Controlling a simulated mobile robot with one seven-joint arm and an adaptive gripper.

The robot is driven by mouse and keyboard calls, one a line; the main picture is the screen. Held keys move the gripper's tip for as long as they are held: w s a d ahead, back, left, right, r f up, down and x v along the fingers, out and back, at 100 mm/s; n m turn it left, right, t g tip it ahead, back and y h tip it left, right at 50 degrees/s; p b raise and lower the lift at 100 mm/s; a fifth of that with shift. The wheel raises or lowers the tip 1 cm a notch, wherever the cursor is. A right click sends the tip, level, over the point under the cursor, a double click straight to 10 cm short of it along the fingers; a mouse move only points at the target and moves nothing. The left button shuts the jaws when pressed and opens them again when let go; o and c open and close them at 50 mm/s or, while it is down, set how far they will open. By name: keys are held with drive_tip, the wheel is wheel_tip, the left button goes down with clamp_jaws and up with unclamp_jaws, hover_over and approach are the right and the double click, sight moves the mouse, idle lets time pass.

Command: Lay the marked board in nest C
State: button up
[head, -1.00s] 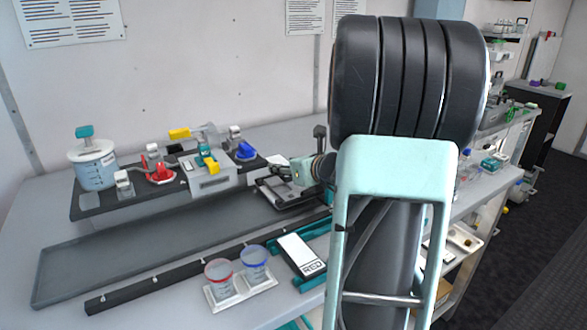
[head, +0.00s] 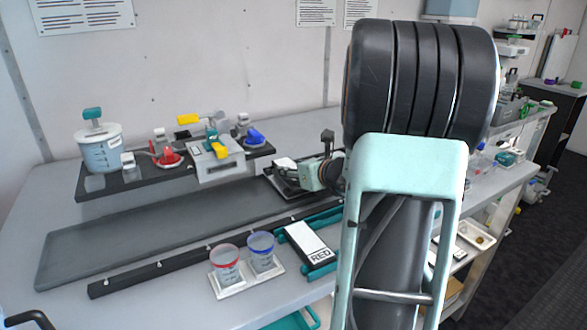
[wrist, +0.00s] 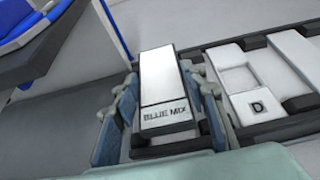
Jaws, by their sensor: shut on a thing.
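My gripper (wrist: 160,100) is shut on a white board marked BLUE MIX (wrist: 163,80), with one finger along each long side. In the wrist view the board lies just left of the nest marked D (wrist: 257,106), and a dark part shows under its near end. I cannot tell whether the board rests in a nest or hangs above it. No letter C is visible. In the head view my gripper (head: 315,174) is at the dark nest fixture (head: 282,186) at the back right of the bench; its fingertips and the board are mostly hidden.
A second white board marked RED (head: 307,243) lies on a teal rack (head: 322,268). Cups with red (head: 225,262) and blue (head: 262,250) rims stand in front. The valve panel (head: 100,182) with a blue knob (head: 255,137) is left of my gripper. The long grey tray (head: 130,240) is empty.

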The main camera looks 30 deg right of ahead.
drive_tip(key=shift+f+b, duration=0.15)
drive_tip(key=shift+b, duration=0.2)
drive_tip(key=shift+f+b, duration=0.45)
drive_tip(key=shift+b, duration=0.1)
drive_tip(key=o, duration=1.6)
drive_tip(key=shift+o, duration=0.2)
drive_tip(key=shift+r, duration=0.15)
